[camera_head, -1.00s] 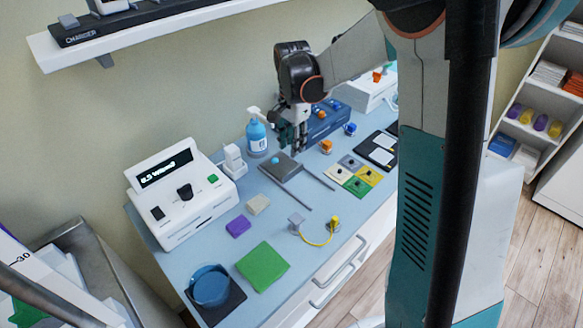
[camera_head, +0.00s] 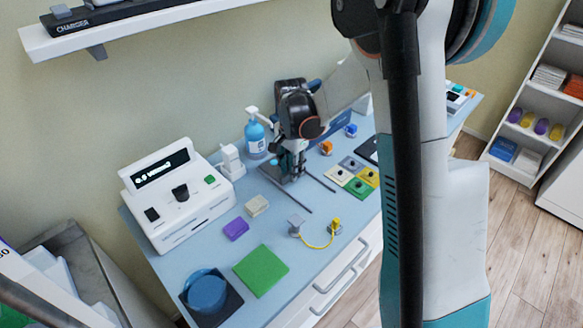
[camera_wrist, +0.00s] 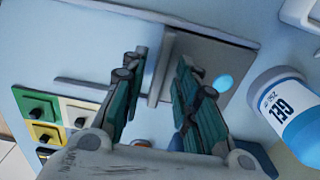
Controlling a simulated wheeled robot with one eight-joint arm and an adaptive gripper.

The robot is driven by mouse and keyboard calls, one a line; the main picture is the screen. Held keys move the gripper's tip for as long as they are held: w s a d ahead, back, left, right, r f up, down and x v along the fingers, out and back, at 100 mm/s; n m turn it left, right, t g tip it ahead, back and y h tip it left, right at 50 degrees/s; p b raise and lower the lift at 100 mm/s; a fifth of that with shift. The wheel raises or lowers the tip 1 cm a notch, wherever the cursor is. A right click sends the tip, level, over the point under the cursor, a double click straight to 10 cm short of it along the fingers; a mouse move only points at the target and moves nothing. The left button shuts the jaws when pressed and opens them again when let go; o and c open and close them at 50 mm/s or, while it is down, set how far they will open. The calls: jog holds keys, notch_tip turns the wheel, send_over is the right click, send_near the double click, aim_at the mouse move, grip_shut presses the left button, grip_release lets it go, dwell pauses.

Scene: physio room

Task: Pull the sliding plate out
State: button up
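The sliding plate (camera_head: 271,169) is a flat dark grey plate with a light blue dot, lying on the bench between two thin rails; my gripper partly hides it. In the wrist view the plate (camera_wrist: 207,48) has a raised grey bar (camera_wrist: 160,68) along one edge. My gripper (camera_head: 291,178) is low over that edge. In the wrist view the two teal fingers of my gripper (camera_wrist: 159,66) are apart, one on each side of the bar, with gaps visible. Whether the fingertips touch the plate cannot be told.
A gel bottle (camera_head: 255,137) stands close behind the plate, and near the fingers in the wrist view (camera_wrist: 292,112). Coloured switch tiles (camera_head: 353,180) lie to the right. A white display unit (camera_head: 178,192) stands left. The bench around the rails' front ends is clear.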

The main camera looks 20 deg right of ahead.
grip_shut()
jog(key=shift+s, duration=0.1)
jog(key=s+d, duration=0.1)
jog(key=s, duration=0.2)
jog(key=s+d, duration=0.2)
jog(key=s, duration=0.2)
jog(key=s+d, duration=0.1)
jog(key=s, duration=0.3)
jog(key=shift+s+d, duration=0.25)
jog(key=shift+d, duration=0.15)
jog(key=shift+o, duration=1.3)
grip_release()
jog(key=shift+r, duration=0.1)
